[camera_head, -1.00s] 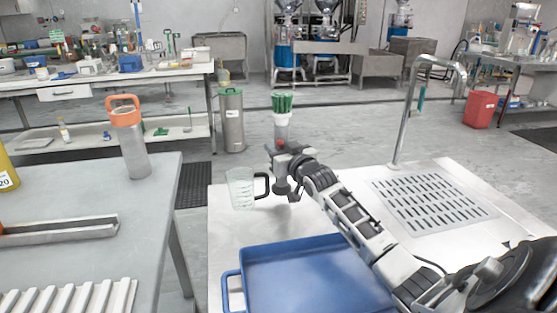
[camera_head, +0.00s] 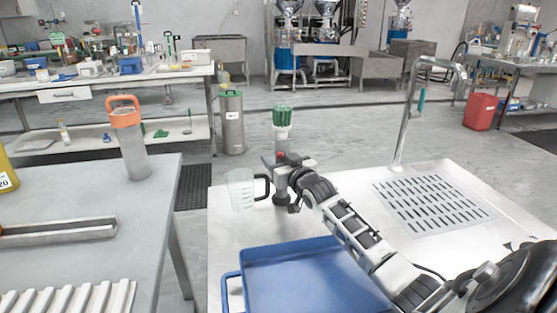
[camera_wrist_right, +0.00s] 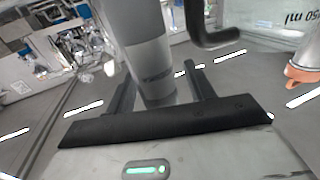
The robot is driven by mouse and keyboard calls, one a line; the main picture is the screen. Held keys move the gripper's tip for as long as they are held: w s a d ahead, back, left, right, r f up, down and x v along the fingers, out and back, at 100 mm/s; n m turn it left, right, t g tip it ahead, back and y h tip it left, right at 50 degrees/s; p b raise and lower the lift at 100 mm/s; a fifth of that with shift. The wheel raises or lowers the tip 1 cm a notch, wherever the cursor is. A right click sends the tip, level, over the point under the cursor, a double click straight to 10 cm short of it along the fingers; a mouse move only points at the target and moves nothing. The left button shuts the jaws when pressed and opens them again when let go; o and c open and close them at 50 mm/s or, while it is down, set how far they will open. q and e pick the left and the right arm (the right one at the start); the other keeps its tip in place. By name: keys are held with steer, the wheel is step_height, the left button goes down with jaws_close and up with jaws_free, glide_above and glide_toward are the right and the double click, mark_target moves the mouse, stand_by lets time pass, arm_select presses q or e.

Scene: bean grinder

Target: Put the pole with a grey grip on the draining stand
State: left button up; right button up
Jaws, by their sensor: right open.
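An upright pole with a green top (camera_head: 282,116) and a grey lower part stands beyond the blue tray. I take its lower grey part for the grip (camera_wrist_right: 148,60); it fills the middle of the right wrist view. My right gripper (camera_head: 282,163) is open, and its fingers lie on either side of that grey part in the wrist view (camera_wrist_right: 157,88). I cannot tell whether they touch it. The pole's foot is partly hidden by the gripper. A slotted draining surface (camera_head: 435,203) lies empty at the right. My left gripper is out of view.
A clear jug with a black handle (camera_head: 241,190) stands just left of my right gripper. A blue tray (camera_head: 312,275) lies in front, on the pale worktop. A tap (camera_head: 405,115) rises behind the slotted surface. An orange-lidded bottle (camera_head: 130,140) stands on the left table.

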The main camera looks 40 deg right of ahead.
arm_select(q)
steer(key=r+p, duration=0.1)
steer(key=p, duration=0.3)
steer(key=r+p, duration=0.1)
steer(key=p, duration=0.1)
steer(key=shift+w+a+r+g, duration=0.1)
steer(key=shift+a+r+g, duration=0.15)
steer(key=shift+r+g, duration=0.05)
arm_select(e)
steer(key=v, duration=0.7)
steer(key=shift+s, duration=0.2)
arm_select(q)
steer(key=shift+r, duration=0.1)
